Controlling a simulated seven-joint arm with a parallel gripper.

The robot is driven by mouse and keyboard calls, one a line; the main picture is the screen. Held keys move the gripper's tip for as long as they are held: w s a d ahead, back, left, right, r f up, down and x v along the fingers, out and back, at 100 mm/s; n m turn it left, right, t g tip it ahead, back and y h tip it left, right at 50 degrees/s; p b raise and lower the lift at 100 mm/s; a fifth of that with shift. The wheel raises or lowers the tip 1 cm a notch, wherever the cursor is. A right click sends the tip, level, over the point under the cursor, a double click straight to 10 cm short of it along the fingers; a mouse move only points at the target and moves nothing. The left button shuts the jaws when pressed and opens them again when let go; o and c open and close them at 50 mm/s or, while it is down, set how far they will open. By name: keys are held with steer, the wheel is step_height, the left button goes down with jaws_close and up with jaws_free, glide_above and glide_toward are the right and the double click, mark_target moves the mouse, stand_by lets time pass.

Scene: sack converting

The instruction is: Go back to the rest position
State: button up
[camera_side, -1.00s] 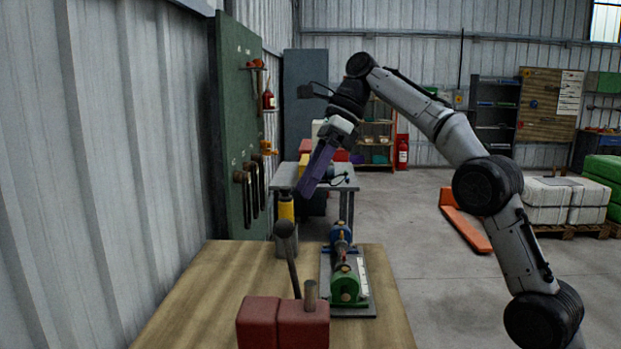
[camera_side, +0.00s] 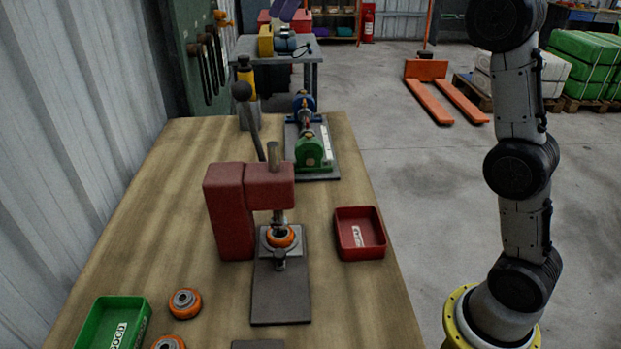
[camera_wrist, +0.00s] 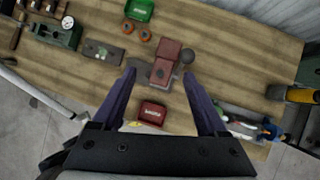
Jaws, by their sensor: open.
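My gripper (camera_wrist: 160,74) shows in the wrist view as two purple fingers spread wide apart, with nothing between their tips but the bench well beyond them. In the side view only a bit of a purple finger shows at the top edge, and the rest of the gripper is out of frame. The red lever press (camera_side: 232,205) stands on the wooden bench (camera_side: 355,290), with an orange-rimmed round part (camera_side: 281,237) seated under its ram. The gripper is high above the bench, clear of the press.
A red tray (camera_side: 360,232) is right of the press. A green tray (camera_side: 112,325) and two loose orange-rimmed parts (camera_side: 185,303) are at front left. A green and blue fixture (camera_side: 313,152) stands behind. In the wrist view, a dial gauge stand (camera_wrist: 62,30) is at upper left.

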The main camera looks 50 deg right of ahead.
steer(key=s+d+f+n+t+h, duration=0.1)
steer(key=s+f+n, duration=0.25)
steer(key=s, duration=0.55)
steer(key=s+f+n+t+h, duration=0.1)
steer(key=s+f+n, duration=0.25)
steer(key=s, duration=0.55)
steer(key=s+d+f+n+h, duration=0.1)
steer(key=s+d+f+n, duration=0.2)
steer(key=f+n, duration=0.5)
steer(key=s+d+f+n+t+h, duration=0.1)
steer(key=s+d+f+n+h, duration=0.1)
steer(key=f+n, duration=0.7)
step_height(320, 180, down, 2)
steer(key=s+d, duration=0.1)
steer(key=s, duration=0.1)
steer(key=shift+s+n+h, duration=0.3)
steer(key=shift+s, duration=0.05)
